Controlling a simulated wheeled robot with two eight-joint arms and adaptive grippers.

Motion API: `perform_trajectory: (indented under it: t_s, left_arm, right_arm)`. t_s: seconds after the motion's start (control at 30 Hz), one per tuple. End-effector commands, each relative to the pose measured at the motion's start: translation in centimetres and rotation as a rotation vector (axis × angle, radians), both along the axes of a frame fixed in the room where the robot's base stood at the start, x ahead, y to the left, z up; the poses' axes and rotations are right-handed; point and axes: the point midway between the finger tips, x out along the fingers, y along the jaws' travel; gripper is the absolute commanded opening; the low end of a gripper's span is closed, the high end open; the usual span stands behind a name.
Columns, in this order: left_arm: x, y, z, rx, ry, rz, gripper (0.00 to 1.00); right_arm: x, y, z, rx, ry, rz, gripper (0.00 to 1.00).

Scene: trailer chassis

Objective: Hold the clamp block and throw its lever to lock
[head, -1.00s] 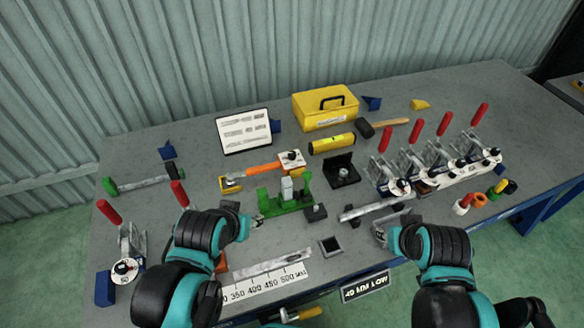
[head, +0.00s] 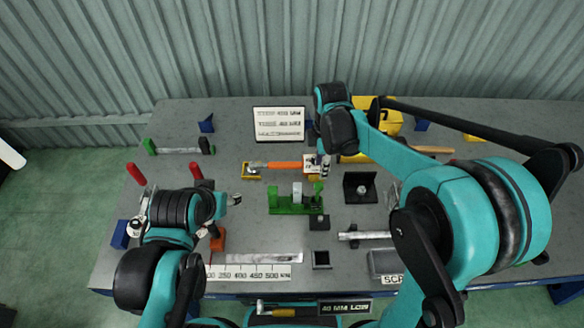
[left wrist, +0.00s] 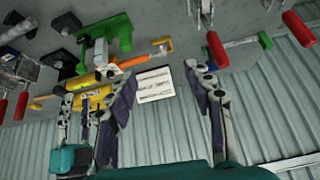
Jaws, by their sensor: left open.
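A toggle clamp (head: 146,205) with a red lever (head: 135,174) stands at the table's left end; a second red lever (head: 195,172) rises behind my left arm. A green fixture (head: 290,206) with a pale upright block sits mid-table. Which piece is the clamp block is unclear. My left gripper (head: 236,198) is open and empty, left of the green fixture; its spread fingers show in the left wrist view (left wrist: 165,78). My right gripper (head: 323,168) hangs at a white block (head: 309,160) with a dark knob, by the orange handle (head: 285,165); contact and jaw state are unclear.
A white sheet (head: 279,124) stands at the back. The yellow toolbox (head: 390,117) and the right-hand clamps are partly or wholly behind my right arm. A black bracket (head: 360,188), a metal bar (head: 365,235) and a ruler strip (head: 250,271) lie nearby.

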Motion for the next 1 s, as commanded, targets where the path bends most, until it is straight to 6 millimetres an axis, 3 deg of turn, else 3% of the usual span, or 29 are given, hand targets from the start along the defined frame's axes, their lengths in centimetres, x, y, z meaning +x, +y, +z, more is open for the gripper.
perform_trajectory:
  t_s: [0.27, 0.47, 0.67, 1.0]
  left_arm:
    - [4.1, -1.7, -0.6, 0.147, 0.124, -0.286, 0.52]
    - [7.4, -3.4, -2.6, 0.253, 0.223, -0.545, 0.52]
    - [10.6, -5.3, -5.8, 0.340, 0.313, -0.816, 0.52]
    - [14.3, -8.6, -13.5, 0.433, 0.434, -1.264, 0.52]
  right_arm:
    - [0.0, 0.0, 0.0, 0.000, -0.002, -0.003, 0.34]
    - [0.0, 0.0, 0.0, 0.000, -0.002, -0.004, 0.34]
    - [0.0, 0.0, 0.1, 0.000, -0.002, -0.004, 0.34]
    - [0.0, 0.0, 0.1, 0.001, -0.003, -0.004, 0.34]
